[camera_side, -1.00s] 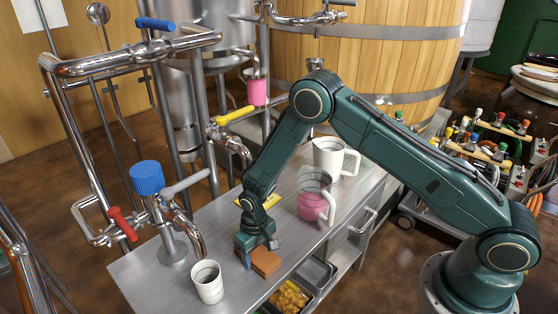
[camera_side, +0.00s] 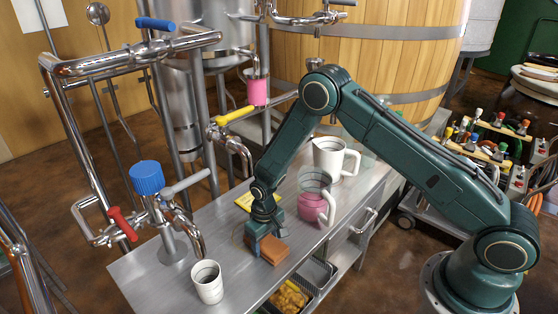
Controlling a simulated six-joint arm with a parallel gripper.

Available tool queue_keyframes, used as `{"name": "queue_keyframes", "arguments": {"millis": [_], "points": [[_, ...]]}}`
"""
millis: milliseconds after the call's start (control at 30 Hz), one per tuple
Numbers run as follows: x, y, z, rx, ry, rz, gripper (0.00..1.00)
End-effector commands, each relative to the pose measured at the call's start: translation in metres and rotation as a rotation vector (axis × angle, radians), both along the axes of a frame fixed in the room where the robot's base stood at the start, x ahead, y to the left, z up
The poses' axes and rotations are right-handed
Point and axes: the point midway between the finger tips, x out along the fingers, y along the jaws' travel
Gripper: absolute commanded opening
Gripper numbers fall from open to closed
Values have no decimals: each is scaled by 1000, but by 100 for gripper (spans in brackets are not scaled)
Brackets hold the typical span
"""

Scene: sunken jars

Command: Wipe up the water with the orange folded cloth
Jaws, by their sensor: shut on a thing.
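The orange folded cloth (camera_side: 275,250) is on the steel bench, at the bench's front edge. My gripper (camera_side: 262,250) points down and is shut on the cloth's left side, partly hiding it. A faint, clear patch with a thin outline, seemingly the water (camera_side: 237,239), shows on the bench just left of my gripper. Its full extent is hard to tell.
A white cup (camera_side: 208,283) stands at the front left. A jug with pink contents (camera_side: 312,207) and a white jug (camera_side: 329,158) stand to the right. A yellow item (camera_side: 243,202) lies behind my gripper. Metal taps and pipes rise along the left.

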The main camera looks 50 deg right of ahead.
Motion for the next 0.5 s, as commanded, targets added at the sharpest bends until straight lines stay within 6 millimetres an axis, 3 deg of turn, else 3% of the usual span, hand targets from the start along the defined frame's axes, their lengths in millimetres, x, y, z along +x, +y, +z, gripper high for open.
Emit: {"name": "queue_keyframes", "arguments": {"millis": [500], "points": [[3, -14, 0, 0, -1, -1, 40]]}}
